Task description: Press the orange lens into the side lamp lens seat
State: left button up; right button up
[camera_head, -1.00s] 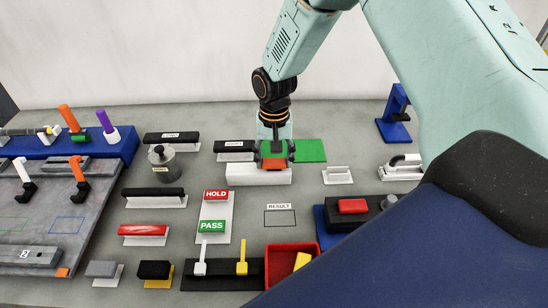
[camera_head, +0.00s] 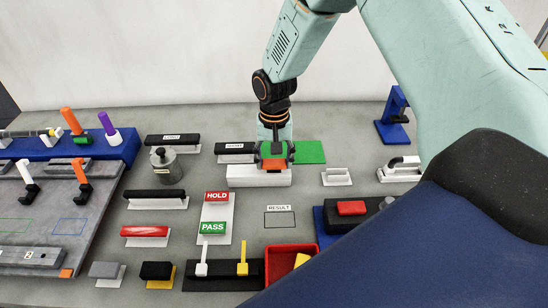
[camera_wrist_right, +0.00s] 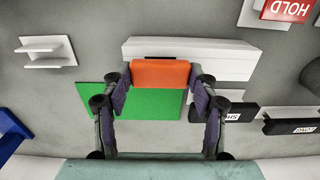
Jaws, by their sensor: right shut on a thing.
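The orange lens (camera_wrist_right: 160,72) is a block between the fingertips of my right gripper (camera_wrist_right: 160,80) in the right wrist view. The gripper is shut on it. In the head view the right gripper (camera_head: 274,160) holds the lens (camera_head: 273,164) at the back edge of a long white block (camera_head: 258,178). In the wrist view the lens overlaps the edge of this white block (camera_wrist_right: 220,52); I cannot tell whether it touches. I cannot identify the side lamp lens seat for certain. The left gripper is not in view.
A green mat (camera_head: 311,152) lies behind the white block. A lidded metal pot (camera_head: 166,167), HOLD and PASS plates (camera_head: 215,211) and a red bin (camera_head: 281,268) stand around. The RESULT outline (camera_head: 280,219) is clear.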

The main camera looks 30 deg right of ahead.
aim_at(274, 161)
jog(key=shift+p, duration=0.6)
dwell(1.1)
jog(key=shift+f, duration=0.5)
jog(key=o, duration=1)
notch_tip(274, 161, up, 12)
dwell(0.3)
